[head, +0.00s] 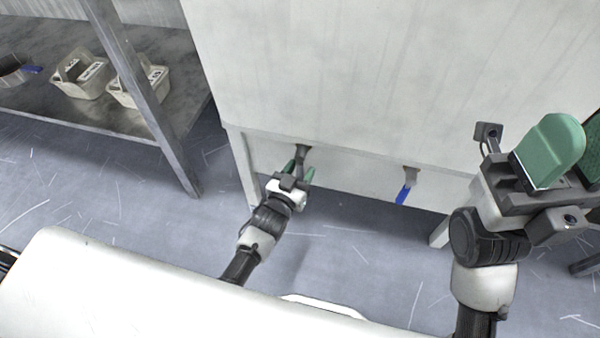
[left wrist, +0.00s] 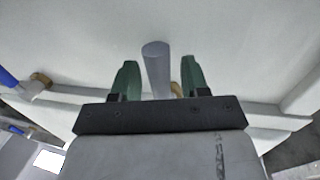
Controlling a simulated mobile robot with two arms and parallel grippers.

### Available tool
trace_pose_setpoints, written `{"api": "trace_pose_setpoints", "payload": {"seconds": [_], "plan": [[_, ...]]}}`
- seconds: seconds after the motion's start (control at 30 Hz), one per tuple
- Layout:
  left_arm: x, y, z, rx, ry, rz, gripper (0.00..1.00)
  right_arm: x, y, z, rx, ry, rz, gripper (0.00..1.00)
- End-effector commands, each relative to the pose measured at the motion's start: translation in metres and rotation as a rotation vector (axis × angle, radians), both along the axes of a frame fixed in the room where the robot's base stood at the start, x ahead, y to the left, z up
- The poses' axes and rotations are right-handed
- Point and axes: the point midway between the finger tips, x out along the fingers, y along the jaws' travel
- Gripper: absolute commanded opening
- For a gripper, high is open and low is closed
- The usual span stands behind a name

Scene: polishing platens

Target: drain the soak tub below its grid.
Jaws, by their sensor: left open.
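The soak tub (head: 390,75) is a large pale box on legs, filling the upper middle of the head view. Two valves hang under its front. The left one has a grey handle (left wrist: 155,68), seen in the left wrist view as a grey bar. The right one has a blue handle (head: 403,194); it also shows at the left edge of the left wrist view (left wrist: 8,78). My left gripper (head: 299,172) is open, its green fingers on either side of the grey handle, with gaps on both sides. My right gripper (head: 572,135) is empty and appears open, off to the right. The grid is not visible.
A metal shelf (head: 120,115) stands at the left with grey caddies (head: 80,76) and a blue-handled item (head: 18,74) on it. Tub legs (head: 243,165) flank the valves. The scratched grey floor (head: 90,190) is clear between shelf and tub.

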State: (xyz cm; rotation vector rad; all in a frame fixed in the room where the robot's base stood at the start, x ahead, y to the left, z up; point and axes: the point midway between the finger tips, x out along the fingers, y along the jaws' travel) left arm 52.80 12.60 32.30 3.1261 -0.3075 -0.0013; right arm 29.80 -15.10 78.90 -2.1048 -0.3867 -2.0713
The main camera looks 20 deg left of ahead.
Motion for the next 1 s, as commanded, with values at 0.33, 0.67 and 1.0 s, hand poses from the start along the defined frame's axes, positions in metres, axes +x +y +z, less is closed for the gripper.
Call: {"api": "trace_pose_setpoints", "payload": {"seconds": [0.33, 0.67, 1.0], "plan": [[0.001, 0.0, 0.0, 0.0, 0.0, 0.0, 0.32, 0.0, 0.0, 0.001, -0.001, -0.001, 0.0, 0.38], [0.001, 0.0, 0.0, 0.0, 0.0, 0.0, 0.0, 0.0, 0.0, 0.001, 0.0, -0.002, 0.0, 0.38], [0.001, 0.012, 0.003, 0.05, -0.001, 0.0, 0.0, -0.001, 0.0, 0.006, 0.003, -0.001, 0.001, 0.38]]}}
